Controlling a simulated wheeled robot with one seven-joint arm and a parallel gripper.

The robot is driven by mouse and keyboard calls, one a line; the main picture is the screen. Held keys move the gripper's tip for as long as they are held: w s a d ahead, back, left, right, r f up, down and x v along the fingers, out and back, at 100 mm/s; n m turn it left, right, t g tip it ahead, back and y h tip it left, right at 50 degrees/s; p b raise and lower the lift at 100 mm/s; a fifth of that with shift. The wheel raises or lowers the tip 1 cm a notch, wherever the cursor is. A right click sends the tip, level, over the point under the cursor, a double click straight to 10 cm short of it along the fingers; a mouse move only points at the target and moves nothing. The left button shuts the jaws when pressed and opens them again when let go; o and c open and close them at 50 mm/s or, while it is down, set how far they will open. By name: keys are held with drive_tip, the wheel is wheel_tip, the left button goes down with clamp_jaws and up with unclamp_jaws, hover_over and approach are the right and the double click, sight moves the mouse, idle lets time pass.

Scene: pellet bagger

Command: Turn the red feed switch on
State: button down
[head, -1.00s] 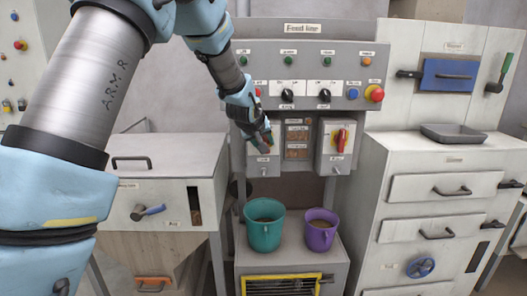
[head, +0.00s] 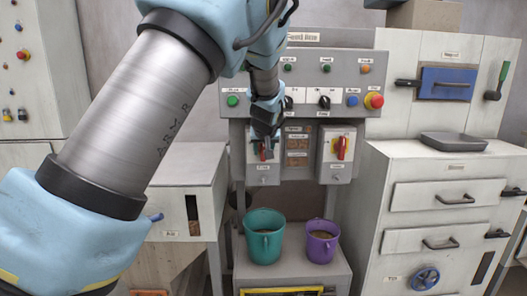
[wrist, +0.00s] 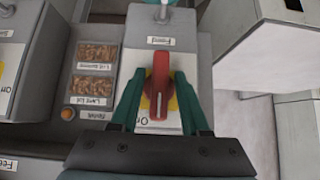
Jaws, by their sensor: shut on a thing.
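The red feed switch (wrist: 160,85) is a red rotary handle over a yellow plate on a grey box. In the wrist view its handle stands in line with the picture's vertical. My gripper (wrist: 158,92) has its two teal fingers on either side of the handle, shut on it. In the head view my gripper (head: 264,146) is at the left of two switch boxes under the control panel, and it hides most of the switch. Only a bit of red (head: 262,154) shows there.
A second red switch (head: 341,147) sits on the box to the right, past small pellet windows (head: 297,143). A teal bucket (head: 264,246) and a purple bucket (head: 320,250) stand below. The control panel (head: 300,75) with buttons and black knobs is just above my gripper.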

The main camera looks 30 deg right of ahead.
drive_tip(key=shift+r, duration=0.1)
drive_tip(key=c, duration=0.7)
unclamp_jaws()
drive_tip(key=b+v, duration=0.2)
drive_tip(key=v, duration=0.8)
drive_tip(key=shift+s+a+r, duration=0.15)
drive_tip(key=shift+s+r, duration=0.05)
drive_tip(key=shift+s, duration=0.05)
